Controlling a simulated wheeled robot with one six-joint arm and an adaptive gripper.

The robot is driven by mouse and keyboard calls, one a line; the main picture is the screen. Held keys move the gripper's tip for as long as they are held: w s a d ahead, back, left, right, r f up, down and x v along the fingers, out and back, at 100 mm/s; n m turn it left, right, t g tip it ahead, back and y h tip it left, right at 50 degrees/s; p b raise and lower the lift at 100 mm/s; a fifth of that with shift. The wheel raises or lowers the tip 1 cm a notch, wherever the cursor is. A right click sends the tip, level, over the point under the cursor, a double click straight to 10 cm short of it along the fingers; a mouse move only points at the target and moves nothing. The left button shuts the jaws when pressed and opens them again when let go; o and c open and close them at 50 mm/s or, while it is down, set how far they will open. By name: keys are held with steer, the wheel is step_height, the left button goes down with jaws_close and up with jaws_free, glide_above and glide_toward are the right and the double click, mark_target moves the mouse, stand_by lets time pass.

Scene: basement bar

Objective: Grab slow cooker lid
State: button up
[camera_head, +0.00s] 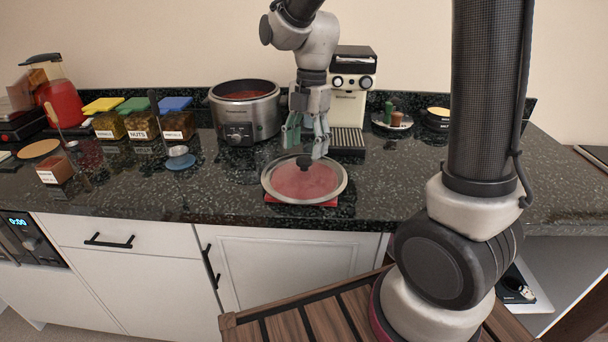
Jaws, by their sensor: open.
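The slow cooker lid (283,184) is a round see-through disc with a metal rim and a dark knob (304,161). It lies near the counter's front edge on something red (329,204). The slow cooker (262,119) stands uncovered behind it to the left, a silver pot with reddish contents. My gripper (305,150) points down over the lid's knob, its fingers open on either side of it in this view. I cannot tell whether the fingers touch the knob or the lid.
A coffee machine (352,98) stands close behind my gripper. Labelled jars (142,124) with coloured lids and a red blender (60,101) are at left. A small plate with items (392,121) is at right. The dark counter (215,190) is clear left of the lid.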

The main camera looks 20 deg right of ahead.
mark_target(304, 158)
steer(key=f, duration=0.4)
steer(key=shift+s+a+f, duration=0.15)
steer(key=shift+s+a, duration=0.15)
jaws_close()
